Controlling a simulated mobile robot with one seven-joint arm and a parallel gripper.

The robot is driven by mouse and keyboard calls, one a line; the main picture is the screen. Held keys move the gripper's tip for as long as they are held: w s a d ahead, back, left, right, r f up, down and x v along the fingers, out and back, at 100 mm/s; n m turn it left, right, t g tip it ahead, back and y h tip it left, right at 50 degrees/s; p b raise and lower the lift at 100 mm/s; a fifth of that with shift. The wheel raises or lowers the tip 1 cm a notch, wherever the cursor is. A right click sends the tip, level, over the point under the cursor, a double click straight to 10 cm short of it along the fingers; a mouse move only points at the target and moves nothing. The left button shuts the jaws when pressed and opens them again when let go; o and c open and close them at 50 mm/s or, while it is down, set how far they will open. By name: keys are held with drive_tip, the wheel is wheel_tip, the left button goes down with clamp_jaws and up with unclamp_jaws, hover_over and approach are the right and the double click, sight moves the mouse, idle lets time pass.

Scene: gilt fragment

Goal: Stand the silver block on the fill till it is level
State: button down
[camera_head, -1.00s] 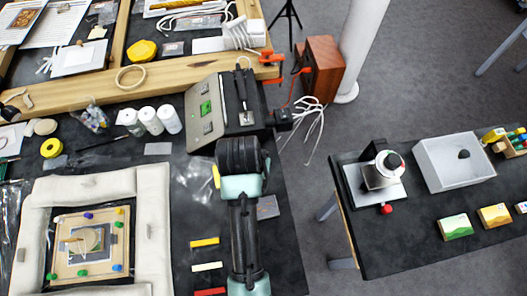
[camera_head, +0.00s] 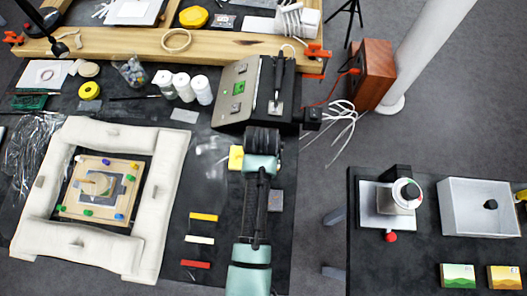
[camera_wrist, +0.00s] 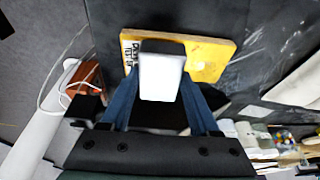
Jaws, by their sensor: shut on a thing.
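The silver block (camera_wrist: 161,78), pale and smooth with rounded edges, is between the two blue fingers of my gripper (camera_wrist: 160,98) in the wrist view. The gripper is shut on it. A yellow piece (camera_wrist: 210,58) with black lettering lies on the dark table beyond the block; I cannot tell whether they touch. In the head view my own arm hides the gripper and the block.
Yellow, cream and red strips (camera_head: 203,217) lie left of my arm. A grey box unit with a green display (camera_head: 236,93) and white jars (camera_head: 182,87) stand behind. A second table (camera_head: 420,260) at right holds a white tray (camera_head: 478,225). A floor gap separates the tables.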

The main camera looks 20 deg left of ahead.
drive_tip(key=shift+f, duration=0.55)
drive_tip(key=shift+f, duration=0.2)
drive_tip(key=shift+c, duration=0.6)
unclamp_jaws()
drive_tip(key=v, duration=1.2)
drive_tip(key=shift+r, duration=0.2)
